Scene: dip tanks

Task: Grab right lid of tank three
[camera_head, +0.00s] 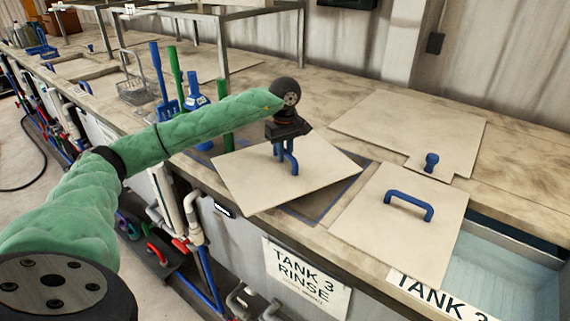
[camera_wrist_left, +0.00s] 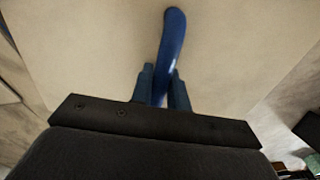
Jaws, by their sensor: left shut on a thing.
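My left gripper (camera_head: 287,155) is shut on the blue handle (camera_head: 294,168) of a square tan lid (camera_head: 325,165). The lid sits turned askew over the blue-edged dark opening (camera_head: 330,205) above the "TANK 3 RINSE" sign (camera_head: 305,280). Whether it touches the counter is unclear. In the left wrist view my gripper's fingers (camera_wrist_left: 162,90) straddle the blue handle (camera_wrist_left: 172,40), with the lid (camera_wrist_left: 90,45) behind. To the right, another tan lid (camera_head: 375,225) with a blue bar handle (camera_head: 408,205) lies flat by the "TANK 3" sign (camera_head: 440,298). My right gripper is not in view.
Pale blue liquid (camera_head: 515,275) shows in the uncovered tank at far right. A larger tan lid (camera_head: 410,120) with a blue knob (camera_head: 432,161) lies behind. Blue and green upright tools, a wire basket (camera_head: 137,92) and a metal rack (camera_head: 222,45) stand left and behind.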

